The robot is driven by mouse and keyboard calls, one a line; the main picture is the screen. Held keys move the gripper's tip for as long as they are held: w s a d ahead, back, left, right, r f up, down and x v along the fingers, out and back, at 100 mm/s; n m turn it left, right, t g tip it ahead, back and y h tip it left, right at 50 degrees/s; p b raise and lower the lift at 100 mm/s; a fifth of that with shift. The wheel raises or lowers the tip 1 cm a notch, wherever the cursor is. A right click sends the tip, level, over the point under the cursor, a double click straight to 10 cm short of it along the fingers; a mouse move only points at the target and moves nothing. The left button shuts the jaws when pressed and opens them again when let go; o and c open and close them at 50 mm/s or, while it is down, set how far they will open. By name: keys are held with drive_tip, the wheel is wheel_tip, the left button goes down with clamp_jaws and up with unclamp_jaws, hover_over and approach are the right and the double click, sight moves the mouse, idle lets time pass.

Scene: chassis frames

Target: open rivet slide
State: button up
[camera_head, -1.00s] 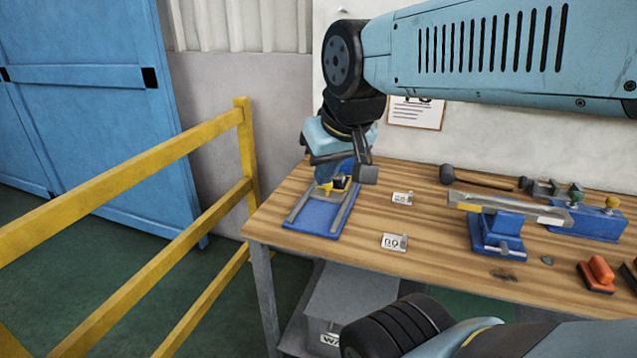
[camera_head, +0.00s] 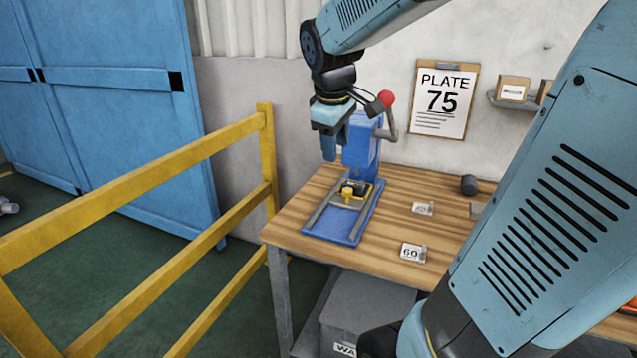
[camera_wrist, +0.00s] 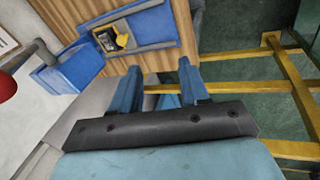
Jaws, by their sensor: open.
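My gripper (camera_head: 329,152) hangs above and left of the base, apart from the slide, fingers pointing down. In the wrist view my two blue fingers (camera_wrist: 160,88) are spread with nothing between them. The slide (camera_wrist: 115,38) shows there beyond the fingers at upper left.
A yellow railing (camera_head: 268,150) stands left of the wooden bench (camera_head: 395,235). Two number tags (camera_head: 412,252) lie right of the base. A clipboard reading "PLATE 75" (camera_head: 442,98) hangs on the wall. My arm hides the bench's right part.

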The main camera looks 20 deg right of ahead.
drive_tip(key=w+d+f+n+g+h, duration=0.1)
drive_tip(key=w+d+f+n, duration=0.15)
drive_tip(key=w, duration=0.25)
drive_tip(key=w+d+f+n+g, duration=0.1)
drive_tip(key=w+n, duration=0.2)
drive_tip(key=w, duration=0.2)
drive_tip(key=n+g+h, duration=0.1)
drive_tip(key=n, duration=0.4)
approach(347, 189)
drive_tip(key=x, duration=0.8)
drive_tip(key=shift+s+f, duration=0.1)
drive_tip(key=shift+f, duration=0.35)
clamp_jaws()
drive_tip(key=shift+d, duration=0.1)
